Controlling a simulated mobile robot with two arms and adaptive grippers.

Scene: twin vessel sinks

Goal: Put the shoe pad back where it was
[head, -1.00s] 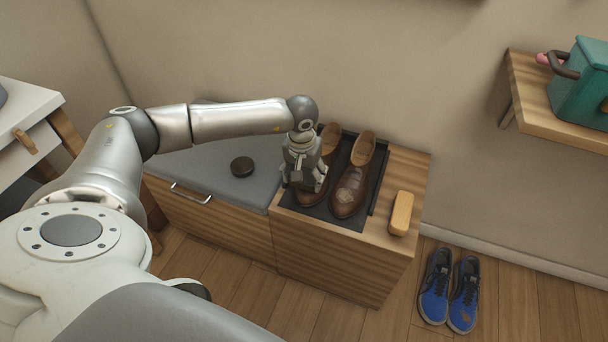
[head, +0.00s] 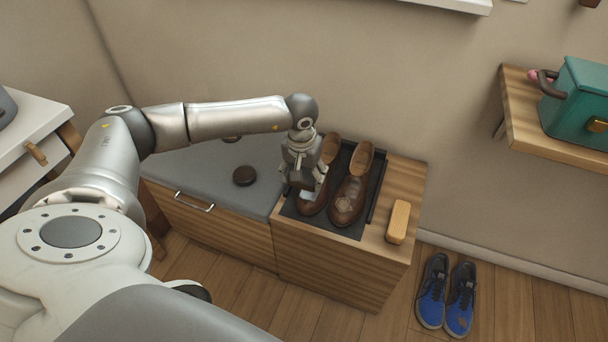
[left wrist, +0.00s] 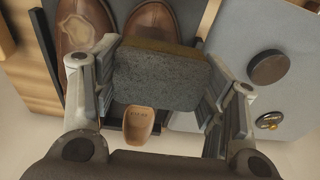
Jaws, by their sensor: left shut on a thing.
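The shoe pad (left wrist: 160,78) is a dark grey block with a brownish edge, between the fingers of my left gripper (left wrist: 158,98) in the left wrist view. In the head view, my left gripper (head: 299,190) is over the left side of the left brown shoe (head: 318,195), and a small pale patch shows by its fingertips. The right brown shoe (head: 351,187) has a pale patch on its toe, which also shows in the wrist view (left wrist: 76,44). Whether the pad touches the left shoe is not clear. My right gripper is out of view.
The shoes stand on a black tray (head: 348,230) on a wooden cabinet. A tan block (head: 398,222) lies to its right. A dark round tin (head: 244,176) sits on the grey bench top (head: 215,165). Blue shoes (head: 445,295) are on the floor.

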